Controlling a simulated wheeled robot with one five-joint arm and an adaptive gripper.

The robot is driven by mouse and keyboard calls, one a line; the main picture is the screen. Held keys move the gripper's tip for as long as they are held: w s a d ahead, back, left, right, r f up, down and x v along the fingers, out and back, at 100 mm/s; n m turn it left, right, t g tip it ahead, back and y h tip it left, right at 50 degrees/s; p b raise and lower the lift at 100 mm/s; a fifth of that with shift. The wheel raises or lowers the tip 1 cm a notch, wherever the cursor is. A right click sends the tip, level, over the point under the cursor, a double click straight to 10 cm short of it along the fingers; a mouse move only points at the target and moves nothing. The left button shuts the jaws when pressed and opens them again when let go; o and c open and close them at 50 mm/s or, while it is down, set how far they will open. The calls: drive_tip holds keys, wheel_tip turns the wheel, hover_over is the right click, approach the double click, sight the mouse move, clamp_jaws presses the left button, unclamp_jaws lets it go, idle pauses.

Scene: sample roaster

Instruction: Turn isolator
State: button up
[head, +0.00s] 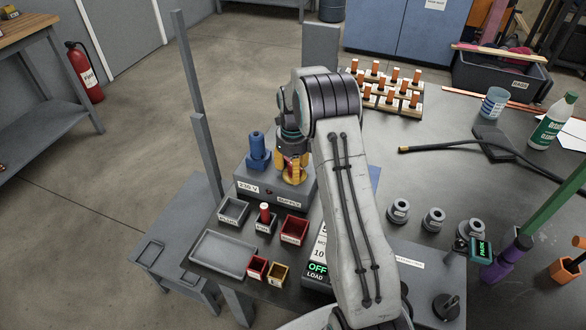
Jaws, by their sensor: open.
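My gripper (292,168) points down over the right part of a dark grey box (262,188) labelled "230 V". Its yellow fingers are around or just above a dark red part there, which may be the isolator's handle. The fingers look apart. I cannot tell whether they touch the red part, and the handle's angle is hidden. A blue plug-like part (258,150) stands upright on the box to the left. A display panel (317,268) reading "OFF" and "LOAD" lies partly hidden behind my arm.
Small bins, including a grey tray (222,254) and a red bin (295,230), stand in front of the box. A grey post (205,155) rises at left. Grey round parts (398,211) and a rack of orange-topped pegs (385,97) stand right of my arm. A bottle (553,122) is farther right.

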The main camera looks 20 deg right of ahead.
drive_tip(key=shift+c, duration=0.4)
clamp_jaws()
drive_tip(key=shift+n, duration=0.3)
drive_tip(key=shift+s+n, duration=0.15)
drive_tip(key=shift+n, duration=2.55)
drive_tip(key=shift+o, duration=0.4)
unclamp_jaws()
drive_tip(key=shift+d, duration=0.1)
